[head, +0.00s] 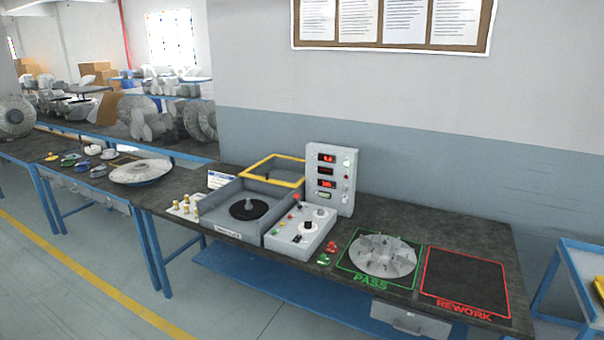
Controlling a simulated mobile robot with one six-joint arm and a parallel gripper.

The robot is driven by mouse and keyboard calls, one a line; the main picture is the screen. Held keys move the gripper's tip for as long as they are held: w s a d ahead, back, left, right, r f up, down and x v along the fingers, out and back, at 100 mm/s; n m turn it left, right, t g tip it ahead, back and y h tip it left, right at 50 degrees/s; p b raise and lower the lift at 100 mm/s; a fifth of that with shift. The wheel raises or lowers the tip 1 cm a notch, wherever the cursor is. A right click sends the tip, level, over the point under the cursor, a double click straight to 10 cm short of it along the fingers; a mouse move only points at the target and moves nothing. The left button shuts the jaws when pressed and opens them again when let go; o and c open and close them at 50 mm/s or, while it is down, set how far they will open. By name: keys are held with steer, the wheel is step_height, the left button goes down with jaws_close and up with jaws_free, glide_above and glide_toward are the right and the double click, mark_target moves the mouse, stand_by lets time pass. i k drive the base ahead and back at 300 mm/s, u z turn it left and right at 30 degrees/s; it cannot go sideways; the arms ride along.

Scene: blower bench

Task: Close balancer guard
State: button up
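The balancer (222,222) is a grey open-topped box on the dark bench in the head view. A black round turntable (249,209) with a small grey spindle sits inside it, bare and uncovered. The balancer guard (256,163) is a yellow-edged frame at the back of the box. It stands open, raised away from the turntable. I cannot tell its exact tilt. My gripper is not in view.
A control box (300,230) with knobs and a display unit (331,180) with red digits stand right of the balancer. A grey impeller (383,256) lies on the green PASS square. The red REWORK square (464,280) is empty. Brass weights (184,206) stand at left.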

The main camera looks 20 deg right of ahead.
mark_target(244, 174)
steer(key=z, duration=0.4)
steer(key=k, duration=0.95)
steer(key=z, duration=0.5)
steer(key=i, duration=0.95)
steer(key=u, duration=0.5)
steer(key=i, duration=0.85)
steer(key=u, duration=0.8)
steer(key=i, duration=0.55)
steer(key=u, duration=0.8)
steer(key=i, duration=0.6)
steer(key=u, duration=0.35)
